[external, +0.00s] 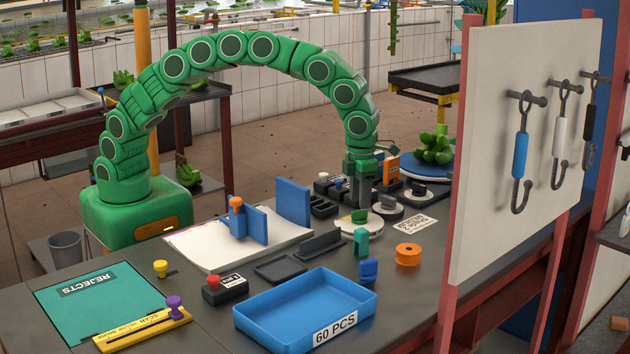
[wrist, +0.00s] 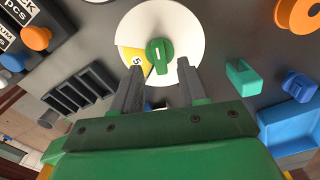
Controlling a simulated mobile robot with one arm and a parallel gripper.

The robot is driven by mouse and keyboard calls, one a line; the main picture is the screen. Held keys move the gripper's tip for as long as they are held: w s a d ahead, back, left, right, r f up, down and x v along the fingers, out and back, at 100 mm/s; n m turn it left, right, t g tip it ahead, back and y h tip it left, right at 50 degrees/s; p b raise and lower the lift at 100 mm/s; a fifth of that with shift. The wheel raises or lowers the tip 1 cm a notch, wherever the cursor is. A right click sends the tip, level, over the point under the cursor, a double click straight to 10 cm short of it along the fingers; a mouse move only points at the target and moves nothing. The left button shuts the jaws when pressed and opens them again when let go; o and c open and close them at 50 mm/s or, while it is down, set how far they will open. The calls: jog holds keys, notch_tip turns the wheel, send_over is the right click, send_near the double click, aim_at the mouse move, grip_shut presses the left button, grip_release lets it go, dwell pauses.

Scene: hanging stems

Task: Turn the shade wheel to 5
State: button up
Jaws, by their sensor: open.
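The shade wheel seems to be the white disc (external: 352,227) with a green knob on the dark bench. In the wrist view the disc (wrist: 192,22) has the green knob (wrist: 159,56) standing at its middle. A yellow sector (wrist: 135,57) with a dark mark like a 5 shows left of the knob. My gripper (external: 362,203) points down right above the wheel. In the wrist view my gripper (wrist: 160,68) is open, one finger on each side of the knob's near end, with gaps showing. The lower part of the disc is partly hidden by the fingers.
A green block (external: 361,243), a blue block (external: 368,270) and an orange spool (external: 408,255) lie in front. A blue tray (external: 263,318) is nearer. A white board (external: 490,130) with hanging hooks rises at right.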

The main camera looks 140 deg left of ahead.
aim_at(360, 211)
notch_tip(360, 211, up, 4)
jog(key=shift+w, duration=0.1)
jog(key=shift+r, duration=0.3)
